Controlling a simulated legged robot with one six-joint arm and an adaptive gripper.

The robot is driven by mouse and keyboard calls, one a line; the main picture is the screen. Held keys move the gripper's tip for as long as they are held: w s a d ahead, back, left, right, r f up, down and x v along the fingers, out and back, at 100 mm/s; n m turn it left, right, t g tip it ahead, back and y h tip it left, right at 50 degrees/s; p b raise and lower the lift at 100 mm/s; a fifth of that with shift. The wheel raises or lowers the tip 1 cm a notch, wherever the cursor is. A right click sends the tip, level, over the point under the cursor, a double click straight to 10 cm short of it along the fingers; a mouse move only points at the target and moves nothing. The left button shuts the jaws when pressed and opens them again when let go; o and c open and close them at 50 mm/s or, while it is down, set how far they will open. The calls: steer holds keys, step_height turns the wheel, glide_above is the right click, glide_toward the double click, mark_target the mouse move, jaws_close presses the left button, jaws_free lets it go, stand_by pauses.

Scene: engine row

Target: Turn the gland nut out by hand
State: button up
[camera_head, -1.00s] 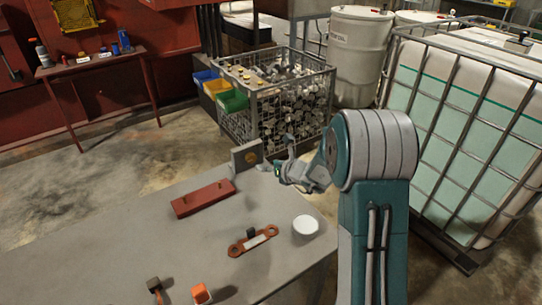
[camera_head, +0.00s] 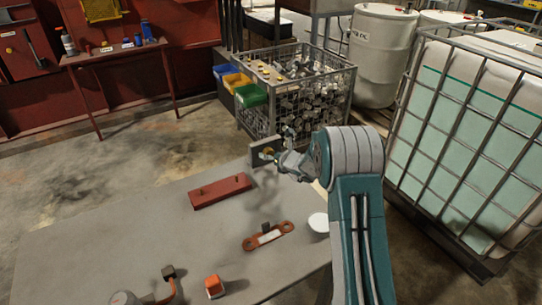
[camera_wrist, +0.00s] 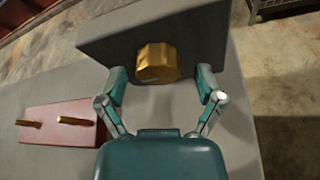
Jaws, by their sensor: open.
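The brass gland nut (camera_wrist: 157,63) stands out from the face of an upright dark grey plate (camera_wrist: 105,38) in the wrist view. The plate (camera_head: 262,149) also shows at the table's far edge in the head view, where my gripper partly covers the nut. My gripper (camera_wrist: 166,85) is open, with one finger on each side of the nut and a little short of it. The fingers do not appear to touch the nut. In the head view my gripper (camera_head: 277,155) is close in front of the plate.
A red block (camera_head: 220,191) with two brass pins lies left of the plate. On the grey table (camera_head: 90,235) are an orange-brown link (camera_head: 268,236), a white round dish (camera_head: 319,222), an orange block (camera_head: 214,287) and a hammer-like tool (camera_head: 170,285). A wire crate (camera_head: 300,95) stands behind.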

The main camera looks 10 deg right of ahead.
steer(key=shift+a, duration=0.15)
steer(key=c, duration=1.1)
steer(key=shift+c, duration=0.2)
steer(key=shift+n+h, duration=0.7)
steer(key=shift+n, duration=0.4)
steer(key=shift+n+t+h, duration=0.5)
steer(key=shift+n+h, duration=0.5)
steer(key=shift+n, duration=0.5)
steer(key=o, duration=1.1)
steer(key=shift+o, duration=0.2)
